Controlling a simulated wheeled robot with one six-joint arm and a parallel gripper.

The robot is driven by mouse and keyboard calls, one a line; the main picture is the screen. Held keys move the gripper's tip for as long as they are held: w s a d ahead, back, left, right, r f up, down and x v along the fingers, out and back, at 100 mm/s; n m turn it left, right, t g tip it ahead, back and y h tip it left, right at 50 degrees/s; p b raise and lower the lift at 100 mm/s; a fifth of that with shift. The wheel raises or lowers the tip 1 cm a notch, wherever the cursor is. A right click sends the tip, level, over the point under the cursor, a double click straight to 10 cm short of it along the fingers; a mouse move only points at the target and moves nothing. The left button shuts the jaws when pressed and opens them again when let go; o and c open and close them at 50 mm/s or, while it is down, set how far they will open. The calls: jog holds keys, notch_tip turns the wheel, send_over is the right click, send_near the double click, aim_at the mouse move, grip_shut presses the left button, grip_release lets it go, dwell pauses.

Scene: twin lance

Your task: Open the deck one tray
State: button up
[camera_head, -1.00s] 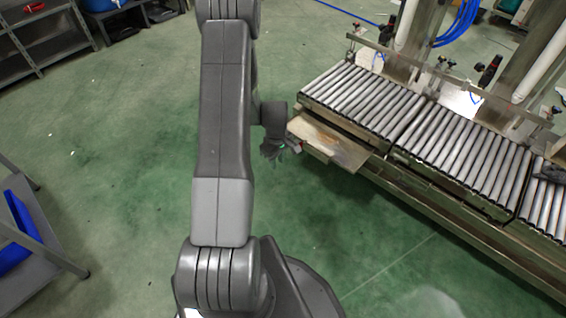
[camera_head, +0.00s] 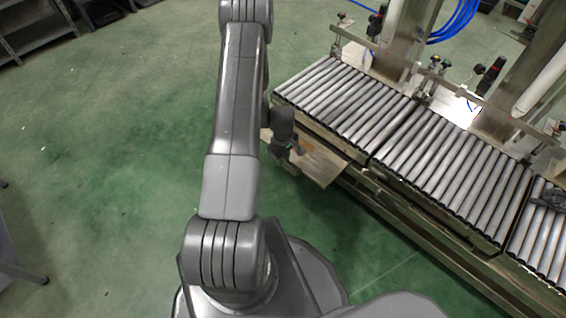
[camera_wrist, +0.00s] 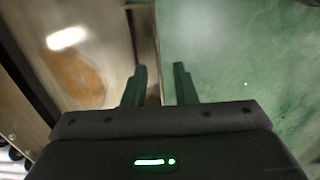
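The deck one tray (camera_head: 325,166) is a flat metal tray with a brownish patch. It sticks out from under the near left end of the roller conveyor. In the wrist view the tray (camera_wrist: 95,30) fills the left side, its straight lip running up the middle. My gripper (camera_head: 297,152) is at the tray's outer edge, partly covering it in the head view. In the wrist view my gripper's two dark fingers (camera_wrist: 159,78) stand apart. The lip shows between them, nearer the left finger. Contact with the lip cannot be told.
The roller conveyor (camera_head: 345,98) runs from upper left to lower right, with metal posts and valves behind it. Its lower frame rail (camera_head: 415,225) lies right of the tray. Green floor is free left of the tray. Grey shelves (camera_head: 35,25) stand at the far left.

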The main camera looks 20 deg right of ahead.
jog(key=shift+f, duration=1)
grip_shut()
dwell(0.8)
